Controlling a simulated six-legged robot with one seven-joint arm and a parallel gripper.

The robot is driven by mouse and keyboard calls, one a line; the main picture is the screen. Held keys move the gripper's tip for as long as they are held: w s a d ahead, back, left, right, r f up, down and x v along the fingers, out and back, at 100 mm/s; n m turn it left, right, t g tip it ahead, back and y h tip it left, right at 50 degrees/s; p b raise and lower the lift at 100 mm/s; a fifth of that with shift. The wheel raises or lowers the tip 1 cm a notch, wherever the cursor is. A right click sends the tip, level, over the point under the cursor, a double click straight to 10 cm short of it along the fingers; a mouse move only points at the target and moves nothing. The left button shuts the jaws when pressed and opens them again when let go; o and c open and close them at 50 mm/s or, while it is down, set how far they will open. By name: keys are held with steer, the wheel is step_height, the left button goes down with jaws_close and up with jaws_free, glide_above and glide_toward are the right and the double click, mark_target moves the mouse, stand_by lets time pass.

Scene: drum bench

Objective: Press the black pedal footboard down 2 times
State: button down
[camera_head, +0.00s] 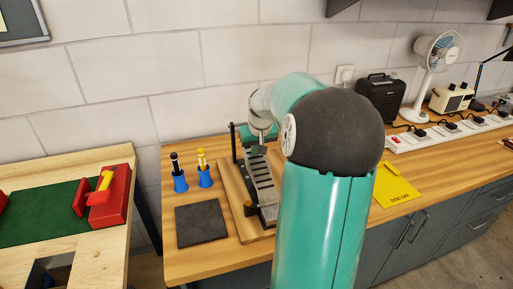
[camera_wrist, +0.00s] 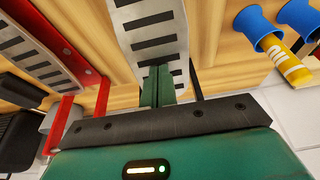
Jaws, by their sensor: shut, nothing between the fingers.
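The black pedal stands on a wooden board on the bench; its footboard (camera_head: 263,182) is a pale plate with dark cross strips and dark framing. In the wrist view the footboard (camera_wrist: 150,22) runs up the middle of the picture. My gripper (camera_head: 258,150) is over its upper end, with green fingers (camera_wrist: 157,88) closed together and empty. The fingertips overlap the footboard in the wrist view; I cannot tell whether they touch it. My arm hides the right side of the pedal in the head view.
A second pedal with a red frame (camera_wrist: 80,68) lies left in the wrist view. Two blue cups (camera_head: 180,183) (camera_head: 205,178) and a dark pad (camera_head: 201,223) are left of the black pedal. A yellow card (camera_head: 394,186) lies to the right, before a power strip (camera_head: 440,133).

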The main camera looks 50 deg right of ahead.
mark_target(254, 158)
steer(key=f, duration=0.1)
steer(key=w+f+g, duration=0.1)
steer(key=f, duration=0.1)
steer(key=f+g+y, duration=0.1)
steer(key=shift+w+d+f, duration=0.15)
steer(key=shift+w+d, duration=0.15)
steer(key=shift+d, duration=0.1)
steer(key=shift+f, duration=0.6)
steer(key=shift+w+r, duration=0.15)
steer(key=shift+r, duration=0.15)
step_height(254, 158, up, 14)
steer(key=s, duration=0.1)
steer(key=shift+a+r, duration=0.15)
steer(key=shift+a, duration=0.05)
